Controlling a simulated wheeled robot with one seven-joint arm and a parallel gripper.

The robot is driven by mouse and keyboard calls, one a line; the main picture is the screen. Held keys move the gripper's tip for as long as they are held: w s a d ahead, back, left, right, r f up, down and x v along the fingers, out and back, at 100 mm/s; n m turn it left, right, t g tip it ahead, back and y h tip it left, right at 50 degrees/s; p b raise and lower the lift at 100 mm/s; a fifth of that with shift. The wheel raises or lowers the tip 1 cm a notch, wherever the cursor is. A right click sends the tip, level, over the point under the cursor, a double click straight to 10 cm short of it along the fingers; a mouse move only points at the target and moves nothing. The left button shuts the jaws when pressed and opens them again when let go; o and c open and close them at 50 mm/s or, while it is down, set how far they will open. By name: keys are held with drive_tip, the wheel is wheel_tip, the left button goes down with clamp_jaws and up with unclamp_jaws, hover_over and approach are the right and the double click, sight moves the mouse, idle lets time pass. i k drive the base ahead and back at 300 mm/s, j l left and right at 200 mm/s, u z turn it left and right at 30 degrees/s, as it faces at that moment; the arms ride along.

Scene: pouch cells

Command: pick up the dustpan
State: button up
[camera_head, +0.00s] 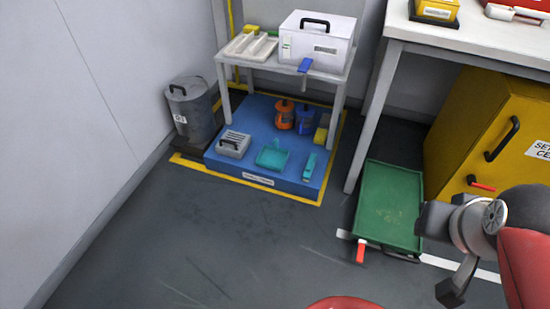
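A teal dustpan (272,157) lies on the low blue platform (238,178), near its front edge, with its handle pointing to the back. A narrow teal tool (309,165), perhaps a hand brush, lies just right of it, apart from it. The end of my arm, with grey and dark parts (446,255), shows at the right, far from the dustpan. Which parts are its fingers, and whether they are open, I cannot make out. Nothing is seen held.
A grey vented box (234,144) sits left of the dustpan; orange (285,115) and blue (305,120) canisters stand behind. A small table (268,63) overhangs the platform's rear. A green tray (388,205) lies right. The floor (240,245) in front is clear.

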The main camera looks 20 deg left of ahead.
sight(273, 158)
drive_tip(key=i+j, duration=0.25)
drive_tip(key=j, duration=0.2)
drive_tip(key=i+j, duration=0.25)
drive_tip(key=j, duration=0.2)
drive_tip(key=i+j, duration=0.25)
drive_tip(key=j, duration=0.25)
drive_tip(key=u, duration=0.05)
